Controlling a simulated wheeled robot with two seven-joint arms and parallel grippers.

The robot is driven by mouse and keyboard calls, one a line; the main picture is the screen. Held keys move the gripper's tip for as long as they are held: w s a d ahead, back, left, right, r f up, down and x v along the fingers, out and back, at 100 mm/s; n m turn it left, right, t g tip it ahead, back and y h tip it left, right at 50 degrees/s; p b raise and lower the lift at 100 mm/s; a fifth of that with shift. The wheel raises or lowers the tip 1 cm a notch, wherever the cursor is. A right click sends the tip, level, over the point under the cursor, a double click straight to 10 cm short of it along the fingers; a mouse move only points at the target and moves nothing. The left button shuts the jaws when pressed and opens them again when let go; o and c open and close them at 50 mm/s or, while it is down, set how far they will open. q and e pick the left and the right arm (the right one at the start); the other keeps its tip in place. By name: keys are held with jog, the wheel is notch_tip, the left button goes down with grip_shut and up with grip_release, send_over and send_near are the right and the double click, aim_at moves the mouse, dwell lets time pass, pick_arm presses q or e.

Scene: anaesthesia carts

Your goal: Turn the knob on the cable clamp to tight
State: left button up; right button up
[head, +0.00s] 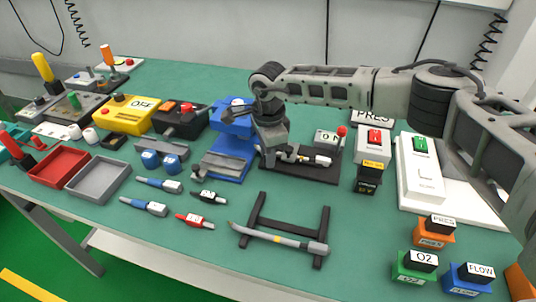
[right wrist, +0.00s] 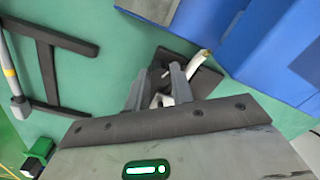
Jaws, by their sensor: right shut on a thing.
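The cable clamp, as far as I can tell, is the low dark base (head: 318,177) in the middle of the table, with a grey and white cable-like piece (head: 322,160) lying across it. My right gripper (head: 275,156) points down over its left part. In the right wrist view, the fingers (right wrist: 158,92) are shut around a small pale part, which I take to be the knob; they hide most of it. A pale rod end (right wrist: 204,54) sticks out beside them over the dark plate. The knob's marking and angle cannot be read. My left gripper is not in view.
A blue stand (head: 228,158) stands close left of the gripper. A black rack (head: 262,223) with a grey tool lies in front. Green table shows bare between them.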

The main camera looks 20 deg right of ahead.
jog(key=m+b, duration=0.1)
jog(key=m, duration=0.2)
jog(key=shift+m, duration=0.4)
jog(key=m+b, duration=0.1)
jog(key=m, duration=0.2)
jog(key=shift+w+m, duration=0.1)
jog(key=shift+m, duration=1.1)
jog(key=m+b, duration=0.1)
jog(key=m, duration=0.1)
jog(key=shift+m, duration=0.3)
jog(key=m, duration=0.2)
jog(key=shift+w+r+m, duration=0.1)
jog(key=shift+m, duration=0.3)
jog(key=m, duration=1)
jog(key=shift+d+g, duration=0.1)
jog(key=shift+g, duration=0.2)
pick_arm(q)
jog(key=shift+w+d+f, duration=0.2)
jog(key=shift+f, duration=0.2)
pick_arm(e)
jog(key=shift+m, duration=1.2)
pick_arm(q)
jog(key=shift+p, duration=0.3)
pick_arm(e)
jog(key=shift+m, duration=0.3)
